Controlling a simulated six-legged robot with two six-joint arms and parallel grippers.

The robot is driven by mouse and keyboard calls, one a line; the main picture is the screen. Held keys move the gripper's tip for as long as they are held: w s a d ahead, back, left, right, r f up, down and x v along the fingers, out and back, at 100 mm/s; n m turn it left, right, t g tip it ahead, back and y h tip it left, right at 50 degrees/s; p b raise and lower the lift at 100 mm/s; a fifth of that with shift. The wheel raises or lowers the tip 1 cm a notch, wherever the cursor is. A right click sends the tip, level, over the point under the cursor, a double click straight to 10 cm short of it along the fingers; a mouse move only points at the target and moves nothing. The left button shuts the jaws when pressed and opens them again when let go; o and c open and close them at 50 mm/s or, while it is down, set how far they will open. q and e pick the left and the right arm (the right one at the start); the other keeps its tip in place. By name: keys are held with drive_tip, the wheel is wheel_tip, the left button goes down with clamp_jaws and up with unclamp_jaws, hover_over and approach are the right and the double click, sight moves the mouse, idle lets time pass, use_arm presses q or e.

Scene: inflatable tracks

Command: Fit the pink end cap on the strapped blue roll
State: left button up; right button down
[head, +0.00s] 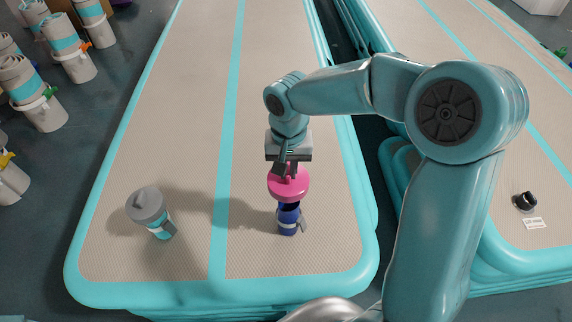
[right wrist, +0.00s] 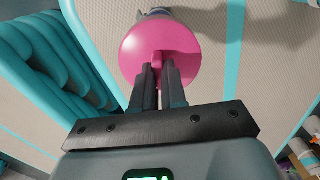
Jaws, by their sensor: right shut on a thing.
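The pink end cap (head: 287,186) is a round disc with a raised grip on top. My right gripper (head: 290,168) is shut on that grip; the cap also fills the top middle of the right wrist view (right wrist: 185,50). The blue roll (head: 288,222) stands upright on the beige track, directly below the cap in the head view, with a grey strap at its right side. My left gripper is not in view.
A teal-and-white roll with a grey cap (head: 150,209) stands to the left on the same inflatable track (head: 130,240). Several rolled mats (head: 68,48) stand on the floor at far left. A small black object (head: 525,202) and white label lie on the right-hand track.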

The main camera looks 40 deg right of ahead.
sight(289, 182)
drive_tip(key=shift+s+f, duration=0.15)
drive_tip(key=shift+s, duration=0.05)
drive_tip(key=shift+f+b, duration=0.3)
drive_tip(key=shift+b, duration=0.15)
drive_tip(key=shift+f+b, duration=1.65)
drive_tip(key=shift+f, duration=0.4)
drive_tip(key=shift+f+b, duration=1.6)
drive_tip(key=shift+f, duration=0.2)
drive_tip(key=c, duration=1.1)
unclamp_jaws()
drive_tip(key=shift+r+p, duration=2.8)
drive_tip(key=shift+r, duration=0.8)
